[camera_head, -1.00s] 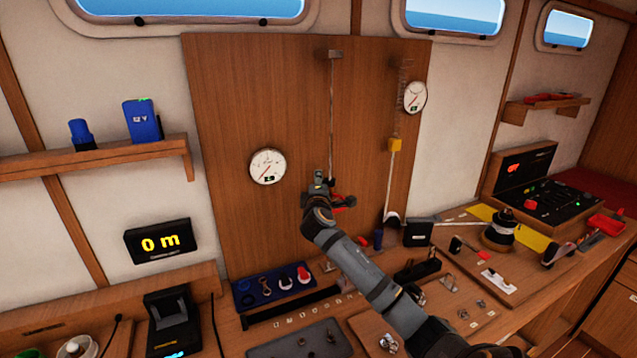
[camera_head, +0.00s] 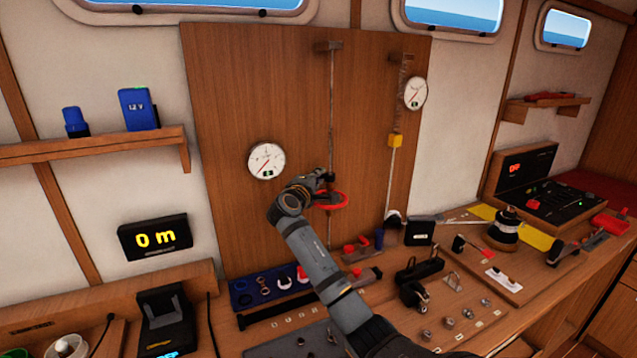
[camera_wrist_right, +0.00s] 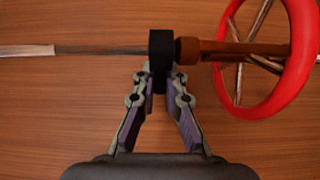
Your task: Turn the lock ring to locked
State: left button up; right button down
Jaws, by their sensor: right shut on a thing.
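A black ring (camera_wrist_right: 160,60), apparently the lock ring, sits around a thin rod in the right wrist view. My right gripper (camera_wrist_right: 160,84) is shut on it, with a finger on each side of its lower part. A brown sleeve (camera_wrist_right: 200,50) on the rod leads from the ring to a red handwheel (camera_wrist_right: 303,45) at the right. In the head view my right gripper (camera_head: 324,181) is at the vertical rod (camera_head: 331,110), just above the red handwheel (camera_head: 340,201). The ring is hidden or too small there. I cannot read a locked mark. My left gripper is not in view.
The rod runs in front of a wooden panel (camera_head: 230,90) with a round gauge (camera_head: 266,161) on its left.

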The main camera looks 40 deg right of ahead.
jog(key=c, duration=1.4)
grip_release()
jog(key=v, duration=1.2)
jog(key=shift+s, duration=0.1)
